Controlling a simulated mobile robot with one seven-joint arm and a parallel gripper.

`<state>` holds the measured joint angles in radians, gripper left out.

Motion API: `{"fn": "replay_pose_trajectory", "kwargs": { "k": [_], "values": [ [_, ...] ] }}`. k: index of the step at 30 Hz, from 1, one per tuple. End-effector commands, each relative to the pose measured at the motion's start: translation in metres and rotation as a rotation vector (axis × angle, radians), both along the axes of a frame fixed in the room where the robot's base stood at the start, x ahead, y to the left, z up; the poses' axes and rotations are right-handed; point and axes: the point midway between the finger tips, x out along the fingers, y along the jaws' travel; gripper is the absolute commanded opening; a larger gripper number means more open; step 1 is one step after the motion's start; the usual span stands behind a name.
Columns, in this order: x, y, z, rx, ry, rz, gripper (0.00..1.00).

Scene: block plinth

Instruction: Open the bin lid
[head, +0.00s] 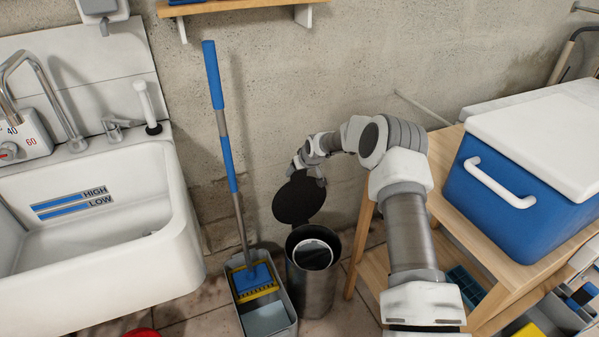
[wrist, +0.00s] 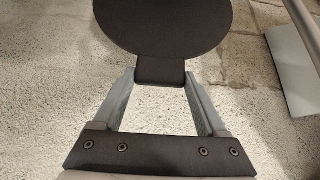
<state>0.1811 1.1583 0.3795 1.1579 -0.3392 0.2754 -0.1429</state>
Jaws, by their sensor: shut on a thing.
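The bin (head: 312,284) is a dark metal cylinder standing on the floor between the mop bucket and the wooden table. Its round black lid (head: 298,198) is tilted up, standing steeply above the bin's back edge, and the bin's mouth with a pale inner ring is exposed. My gripper (head: 309,172) is at the top of the lid. In the wrist view, my gripper's two grey fingers (wrist: 161,86) are on either side of the lid's narrow tab, with the lid's dark disc (wrist: 165,22) beyond. The far side of the lid is out of the wrist view.
A mop with a blue handle (head: 214,75) leans in a grey bucket (head: 268,318) just left of the bin. A white sink (head: 160,235) is farther left. A wooden table (head: 452,165) with a blue cooler (head: 515,195) stands to the right. A concrete wall is close behind.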

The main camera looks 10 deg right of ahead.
Motion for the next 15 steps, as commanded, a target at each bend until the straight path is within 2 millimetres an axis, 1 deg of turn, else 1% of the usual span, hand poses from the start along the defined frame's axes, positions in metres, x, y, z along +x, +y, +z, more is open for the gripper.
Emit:
{"fn": "replay_pose_trajectory", "kwargs": {
  "k": [1,7,8,9,11,12,15],
  "values": [
    [0.0035,0.0016,0.0054,0.004,-0.014,-0.001,0.00],
    [0.0036,0.0015,0.0058,0.004,-0.014,-0.001,0.00],
    [0.0036,0.0015,0.0058,0.004,-0.014,-0.001,0.78],
    [0.0034,0.0014,0.0057,0.003,-0.013,-0.001,0.85],
    [0.0029,0.0011,0.0050,0.003,-0.011,-0.001,0.96],
    [0.0026,0.0010,0.0044,0.002,-0.010,-0.001,1.00],
    [0.0019,0.0007,0.0032,0.001,-0.007,-0.001,1.00]
  ]
}}
